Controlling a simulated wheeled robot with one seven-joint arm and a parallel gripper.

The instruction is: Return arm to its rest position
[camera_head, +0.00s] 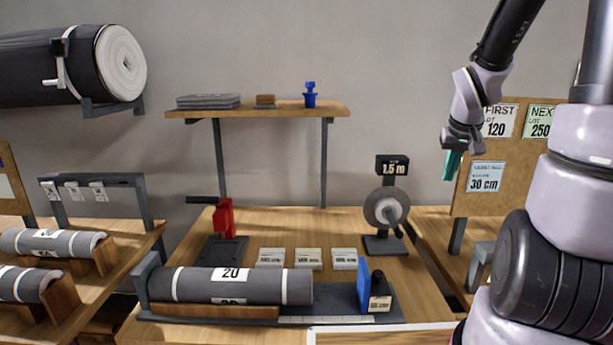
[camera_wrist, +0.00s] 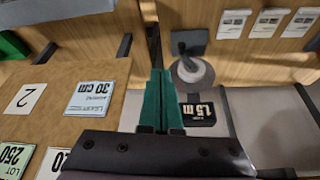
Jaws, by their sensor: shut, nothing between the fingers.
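My gripper (camera_head: 453,163) is raised at the right in the head view, in front of the wall and beside the board of cards. Its green fingers point down. In the wrist view the two green fingers (camera_wrist: 159,100) lie together, shut with nothing between them. My arm comes down to it from the upper right. The gripper is above bench height and appears apart from the things around it.
A pinboard (camera_head: 513,153) with cards stands close to the gripper's right. A measuring wheel (camera_head: 386,207) with a "1.5 m" display (camera_head: 393,166) stands on the bench to its lower left. A grey roll (camera_head: 230,286) lies in front. A shelf (camera_head: 258,110) hangs behind.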

